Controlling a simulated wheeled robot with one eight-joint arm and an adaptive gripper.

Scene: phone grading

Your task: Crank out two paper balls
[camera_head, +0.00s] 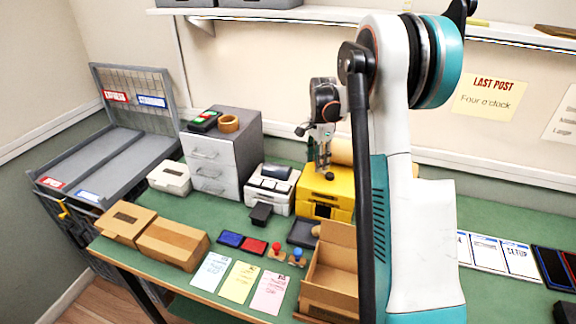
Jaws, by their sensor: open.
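A yellow machine (313,196) stands on the green bench, right of the white scale-like device; part of it is hidden behind my arm. A tan roll (342,151) shows behind it, partly covered. My gripper (323,172) points down over the top of the yellow machine, open, with nothing visible between its fingers. I cannot tell whether the fingers touch the machine. No crank on the machine can be made out. A small tan lump (316,230) lies by the open cardboard box (335,282); I cannot tell whether it is a paper ball.
A white device (268,190), a grey drawer unit (216,165) and a dark pad (303,233) stand near. Cardboard boxes (172,245), ink pads, stamps and paper cards (238,281) fill the front. A grey rack (105,155) with a yellow handle (63,212) is at left.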

